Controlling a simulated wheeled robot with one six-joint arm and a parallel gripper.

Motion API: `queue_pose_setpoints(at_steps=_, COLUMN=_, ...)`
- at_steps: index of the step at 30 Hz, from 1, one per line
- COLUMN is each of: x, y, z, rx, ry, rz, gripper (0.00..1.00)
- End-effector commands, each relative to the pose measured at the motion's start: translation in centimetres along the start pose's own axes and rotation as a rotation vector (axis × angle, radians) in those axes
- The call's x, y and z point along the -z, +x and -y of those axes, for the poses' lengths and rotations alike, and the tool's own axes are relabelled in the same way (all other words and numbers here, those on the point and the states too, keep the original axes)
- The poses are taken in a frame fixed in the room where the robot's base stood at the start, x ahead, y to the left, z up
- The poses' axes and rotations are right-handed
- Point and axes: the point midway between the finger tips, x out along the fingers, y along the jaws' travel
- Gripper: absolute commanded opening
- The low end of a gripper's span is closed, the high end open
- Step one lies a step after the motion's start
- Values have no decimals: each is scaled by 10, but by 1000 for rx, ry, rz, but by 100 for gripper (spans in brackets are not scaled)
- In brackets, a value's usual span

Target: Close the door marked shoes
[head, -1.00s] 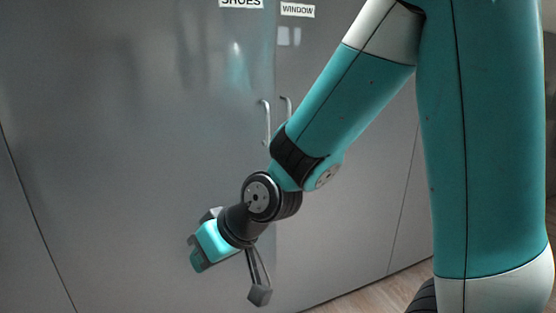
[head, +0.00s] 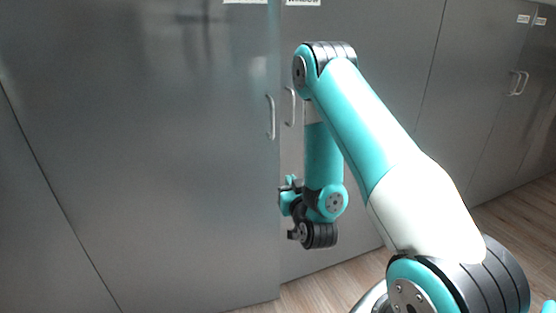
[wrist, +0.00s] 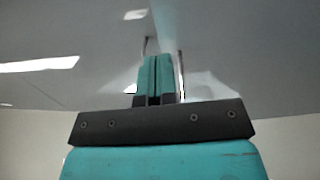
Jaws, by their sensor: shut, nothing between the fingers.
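The door marked shoes (head: 150,170) is the large grey panel left of centre in the head view. Its label (head: 245,2) is cut off by the top edge. Its upright metal handle (head: 270,117) is near its right edge. That edge's bottom corner reaches lower than the neighbouring door's, so it seems to stand slightly proud; the gap is hard to judge. My gripper (head: 287,203) is in front of the seam, below the handles. In the wrist view its fingers (wrist: 158,80) are together and empty, with door surfaces beyond. Contact with the door cannot be told.
The door marked window (head: 360,90) adjoins on the right, with its own handle (head: 291,107). More grey doors (head: 480,100) with handles continue to the right. Wooden floor (head: 520,215) is clear at the lower right.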

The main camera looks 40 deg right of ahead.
Motion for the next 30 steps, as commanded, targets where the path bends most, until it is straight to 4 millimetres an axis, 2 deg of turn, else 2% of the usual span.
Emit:
queue_pose_setpoints(at_steps=9, x=2, y=69, z=0, rx=-1, ry=1, rz=-3, gripper=0)
queue_pose_setpoints(at_steps=15, x=3, y=102, z=0, rx=1, ry=2, rz=-1, gripper=0)
queue_pose_setpoints(at_steps=21, x=1, y=117, z=0, rx=1, ry=1, rz=1, gripper=0)
queue_pose_setpoints(at_steps=30, x=0, y=119, z=1, rx=2, ry=1, rz=1, gripper=0)
